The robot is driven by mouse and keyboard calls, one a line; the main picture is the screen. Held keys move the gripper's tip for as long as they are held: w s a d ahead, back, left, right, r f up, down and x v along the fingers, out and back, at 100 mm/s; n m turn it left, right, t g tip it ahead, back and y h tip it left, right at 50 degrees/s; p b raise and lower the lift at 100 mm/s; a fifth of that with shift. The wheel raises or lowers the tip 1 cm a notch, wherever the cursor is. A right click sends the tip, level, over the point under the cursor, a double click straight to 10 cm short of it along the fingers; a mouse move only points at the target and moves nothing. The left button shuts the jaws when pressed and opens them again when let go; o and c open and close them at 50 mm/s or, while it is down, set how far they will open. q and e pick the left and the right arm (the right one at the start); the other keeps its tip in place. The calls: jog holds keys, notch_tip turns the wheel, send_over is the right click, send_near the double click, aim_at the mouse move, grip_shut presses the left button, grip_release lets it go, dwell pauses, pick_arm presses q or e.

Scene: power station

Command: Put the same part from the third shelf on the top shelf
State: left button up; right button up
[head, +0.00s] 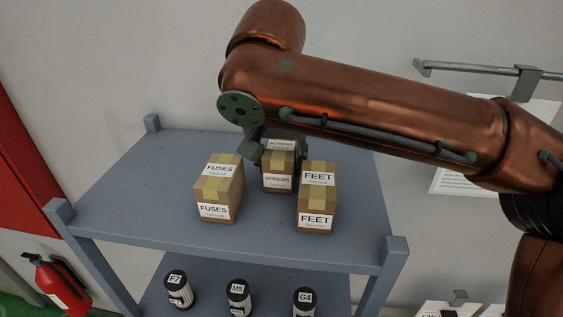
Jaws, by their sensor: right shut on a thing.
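The grey top shelf (120,205) carries a box labelled FUSES (218,190) on the left and a box labelled FEET (317,190) on the right. A box labelled SCREWS (278,182) is between and behind them. My right gripper (276,152) reaches down from above, its fingers on either side of the SCREWS box, and is shut on it. The box looks upright; I cannot tell whether its base touches the shelf. My arm hides part of the back of the shelf. My left gripper is not in view.
On the shelf below stand dark-capped cylinders labelled F7 (178,290), M5 (238,297) and G4 (305,302). Corner posts rise above the top shelf. The left part of the top shelf is clear. A fire extinguisher (58,285) is at lower left, and a wall rail (470,70) at upper right.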

jog(key=o, duration=1.5)
jog(key=shift+f, duration=0.1)
jog(key=shift+c, duration=0.2)
jog(key=v, duration=1.2)
